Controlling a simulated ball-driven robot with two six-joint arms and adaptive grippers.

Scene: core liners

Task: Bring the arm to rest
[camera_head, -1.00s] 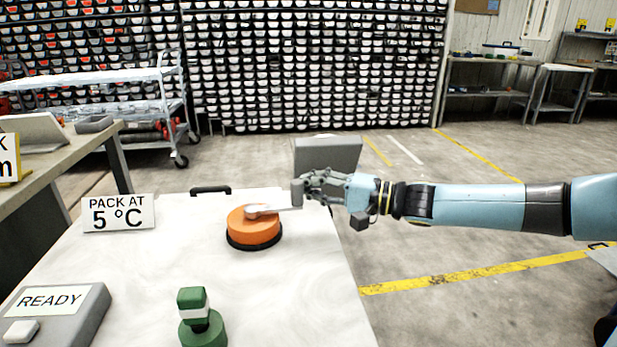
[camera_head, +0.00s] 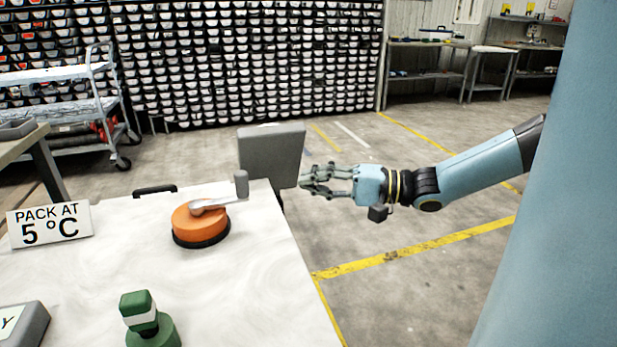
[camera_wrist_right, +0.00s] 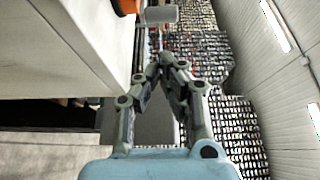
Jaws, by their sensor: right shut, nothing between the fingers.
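My right gripper (camera_head: 318,180) is in the head view, right of the white table's (camera_head: 255,285) right edge and over open floor. It is apart from the crank handle and holds nothing. In the right wrist view, its fingertips (camera_wrist_right: 167,60) come together, shut and empty. An orange round device (camera_head: 200,224) with a black base and a grey crank handle (camera_head: 241,184) stands on the table. A piece of the orange device also shows at the top of the right wrist view (camera_wrist_right: 127,5). My left gripper is not in view.
A grey panel (camera_head: 270,152) stands behind the table's far right corner, close to my right gripper. A "PACK AT 5 °C" sign (camera_head: 50,224), a green-topped object (camera_head: 140,310) and a grey box (camera_head: 22,328) are on the table. Floor right of the table is free.

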